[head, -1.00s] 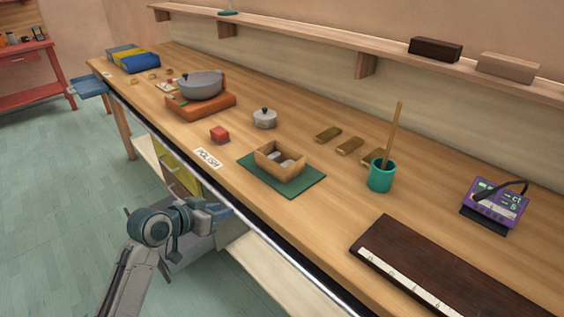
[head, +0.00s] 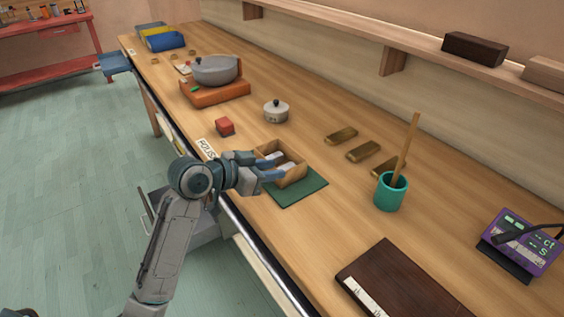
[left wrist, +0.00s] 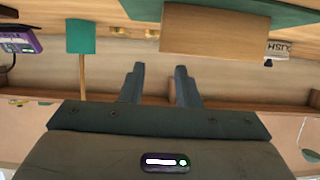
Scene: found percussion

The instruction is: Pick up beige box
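The beige box (head: 293,179) is a small open-topped box on a green mat (head: 305,191), with pale pieces inside. In the left wrist view the box (left wrist: 213,33) is a plain tan block up and to the right of the fingertips. My left gripper (head: 272,166) is at the box's near left side and overlaps part of it in the head view. Its two fingers (left wrist: 157,70) stand apart with nothing between them, and the box is not between them. Whether a finger touches the box is unclear. My right gripper is not in view.
A teal cup (head: 390,193) with a stick and several brown bars (head: 365,150) are to the right. A dark board (head: 395,280) lies nearer. The workbench between them is bare.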

